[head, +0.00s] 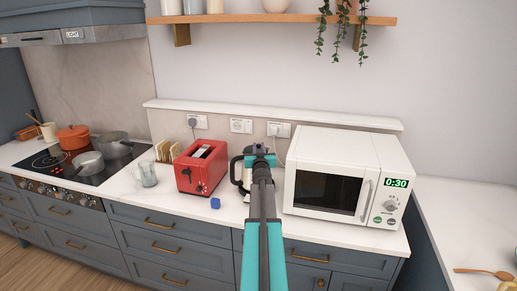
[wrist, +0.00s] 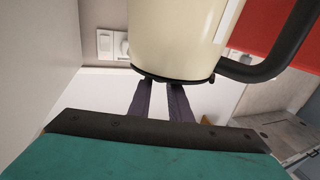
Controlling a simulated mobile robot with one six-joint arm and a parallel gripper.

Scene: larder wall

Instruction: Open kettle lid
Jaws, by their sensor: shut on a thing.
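The cream kettle (head: 247,179) stands on the counter between the red toaster and the microwave, mostly hidden behind my arm in the head view. Its black handle (head: 235,169) points left. In the wrist view the scene is upside down, with the kettle body (wrist: 180,35) at the top and its handle (wrist: 275,60) at right. The dark kettle lid (wrist: 172,80) shows as a thin edge along the body's top and looks seated. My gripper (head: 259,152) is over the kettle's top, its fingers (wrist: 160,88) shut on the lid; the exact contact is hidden.
The red toaster (head: 200,167) stands close left of the kettle, and the white microwave (head: 340,175) close right. A small blue block (head: 215,203) lies in front of the toaster. Wall sockets (head: 241,126) and a white ledge (head: 270,113) are behind. A wooden shelf (head: 270,18) hangs above.

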